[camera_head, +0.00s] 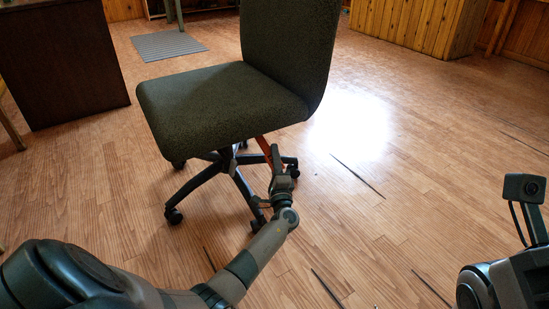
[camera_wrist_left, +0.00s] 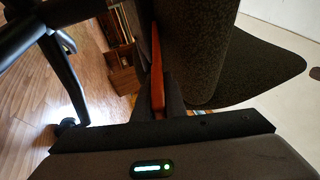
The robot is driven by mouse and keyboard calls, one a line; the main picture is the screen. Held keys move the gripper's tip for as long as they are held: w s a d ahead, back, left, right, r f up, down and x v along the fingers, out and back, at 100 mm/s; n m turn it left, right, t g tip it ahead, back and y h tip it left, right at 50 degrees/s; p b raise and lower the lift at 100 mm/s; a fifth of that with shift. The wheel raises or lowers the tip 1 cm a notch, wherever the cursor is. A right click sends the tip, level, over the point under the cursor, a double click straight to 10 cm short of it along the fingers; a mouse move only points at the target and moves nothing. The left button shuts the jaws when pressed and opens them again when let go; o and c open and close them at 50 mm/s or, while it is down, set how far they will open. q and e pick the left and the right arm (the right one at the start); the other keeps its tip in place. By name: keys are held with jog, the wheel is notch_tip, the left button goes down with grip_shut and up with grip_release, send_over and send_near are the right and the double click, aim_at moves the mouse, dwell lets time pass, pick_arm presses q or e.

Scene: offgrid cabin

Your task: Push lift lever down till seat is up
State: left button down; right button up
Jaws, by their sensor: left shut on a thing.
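A dark green office chair with a seat (camera_head: 220,105) and a tall backrest (camera_head: 287,40) stands on a black wheeled base (camera_head: 200,188). An orange-red lift lever (camera_head: 264,147) slopes down from under the seat's right side. My left gripper (camera_head: 275,162) is at the lever's lower end, below the seat edge, and is shut on it. In the left wrist view the lever (camera_wrist_left: 156,70) runs up from the fingers (camera_wrist_left: 165,102), beside the dark seat fabric. The gripper hides the lever's end. My right arm shows at the lower right edge; its fingers are out of view.
A dark brown desk (camera_head: 62,60) stands at the back left, with a grey mat (camera_head: 168,45) beyond it. A wooden cabinet (camera_head: 415,22) is at the back right. The wooden floor right of the chair is mostly clear, with thin dark strips on it.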

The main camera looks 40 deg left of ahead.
pick_arm(q)
jog(key=shift+f, duration=0.35)
jog(key=c, duration=1.8)
grip_release()
jog(key=shift+f, duration=0.1)
jog(key=shift+s, duration=0.1)
